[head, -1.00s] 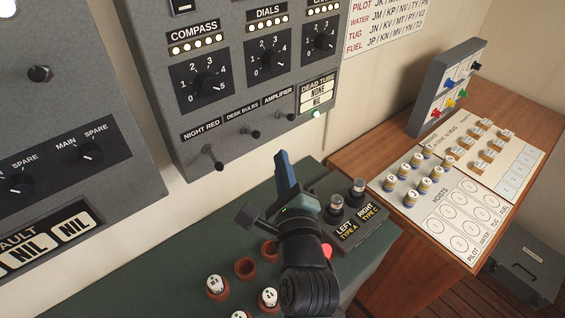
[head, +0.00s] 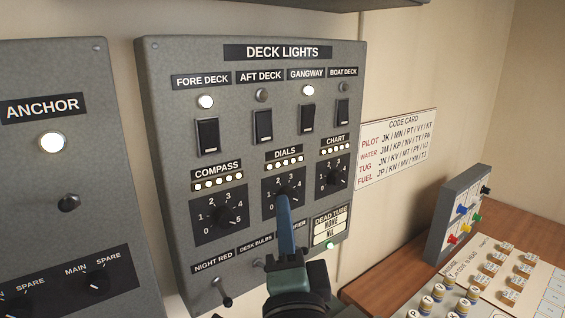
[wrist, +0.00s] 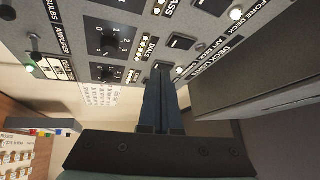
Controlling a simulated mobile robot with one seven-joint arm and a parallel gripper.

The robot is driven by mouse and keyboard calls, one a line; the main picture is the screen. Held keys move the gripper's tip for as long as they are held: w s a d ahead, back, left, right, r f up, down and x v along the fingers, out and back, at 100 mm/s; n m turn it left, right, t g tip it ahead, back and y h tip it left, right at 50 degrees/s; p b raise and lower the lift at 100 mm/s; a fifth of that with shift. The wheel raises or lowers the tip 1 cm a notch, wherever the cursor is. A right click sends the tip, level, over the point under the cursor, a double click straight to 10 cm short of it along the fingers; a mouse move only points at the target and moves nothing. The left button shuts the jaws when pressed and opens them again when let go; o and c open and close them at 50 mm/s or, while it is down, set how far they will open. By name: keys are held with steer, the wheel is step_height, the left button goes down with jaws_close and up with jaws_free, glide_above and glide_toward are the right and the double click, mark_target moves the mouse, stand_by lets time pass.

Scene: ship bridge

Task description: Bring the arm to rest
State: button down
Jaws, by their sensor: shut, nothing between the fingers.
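My gripper (head: 285,222) is in front of the lower middle of the deck lights panel (head: 160,130) in the head view. Its blue fingers point up and are shut with nothing between them. They overlap the area under the dials knob (head: 283,197); I cannot tell whether they touch the panel. In the wrist view the closed fingers (wrist: 160,85) stand in front of the same panel (wrist: 75,12), which shows at a turned angle. My wrist below hides part of the lower panel and the desk.
The anchor panel (head: 95,225) is at left. A code card (head: 398,146) hangs on the wall at right. Below it, a wooden desk (head: 385,285) carries a grey board with coloured pegs (head: 455,222) and several bobbin-like pieces (head: 490,268). An overhang (head: 260,4) shows at the top.

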steer(key=s+r+n+t, duration=0.3)
steer(key=s+r+n, duration=0.4)
steer(key=r, duration=0.4)
steer(key=s+r+n+t+h+b, duration=0.1)
steer(key=s+r+n+t, duration=0.2)
steer(key=s+r+n, duration=0.4)
step_height(320, 180, up, 4)
steer(key=shift+n, duration=0.4)
steer(key=shift+a, duration=0.1)
